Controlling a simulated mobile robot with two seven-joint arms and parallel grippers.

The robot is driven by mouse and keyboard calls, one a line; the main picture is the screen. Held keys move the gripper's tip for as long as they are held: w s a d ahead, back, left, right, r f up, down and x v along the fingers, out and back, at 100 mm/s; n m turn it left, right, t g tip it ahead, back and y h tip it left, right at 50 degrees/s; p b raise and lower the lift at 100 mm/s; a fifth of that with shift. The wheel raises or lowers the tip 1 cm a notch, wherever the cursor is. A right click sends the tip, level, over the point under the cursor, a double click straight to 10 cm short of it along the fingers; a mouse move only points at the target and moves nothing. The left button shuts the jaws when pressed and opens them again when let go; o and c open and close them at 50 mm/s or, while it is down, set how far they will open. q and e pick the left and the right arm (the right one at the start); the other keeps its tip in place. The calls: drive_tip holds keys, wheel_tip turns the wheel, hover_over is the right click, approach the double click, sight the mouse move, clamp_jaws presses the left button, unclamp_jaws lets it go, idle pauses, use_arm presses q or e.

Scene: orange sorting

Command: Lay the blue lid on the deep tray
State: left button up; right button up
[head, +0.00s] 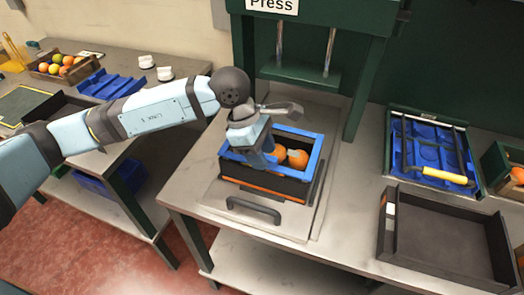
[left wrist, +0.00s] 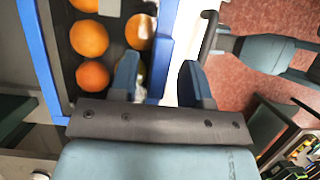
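A black box with a blue rim (head: 236,158) stands on the press plate, with several oranges (head: 297,158) inside. Its blue rim also shows in the left wrist view (left wrist: 40,50). I cannot tell whether this is the deep tray. My left gripper (head: 262,160) is at the box's left side, pointing down. In the left wrist view its fingers (left wrist: 160,85) are apart, with the box's edge between them. Blue slotted pieces lie on the left table (head: 105,85) and in a tray at right (head: 425,150); I cannot tell which is the lid. My right gripper is out of view.
An empty dark tray (head: 440,240) lies on the right of the bench. The green press frame (head: 360,80) rises behind the box. A dark handle (head: 253,208) is on the plate's front. A fruit crate (head: 55,68) stands on the left table.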

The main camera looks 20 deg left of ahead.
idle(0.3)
use_arm(q)
drive_tip(key=shift+r+p, duration=1.3)
drive_tip(key=shift+r, duration=3.2)
drive_tip(key=shift+s+f, duration=0.1)
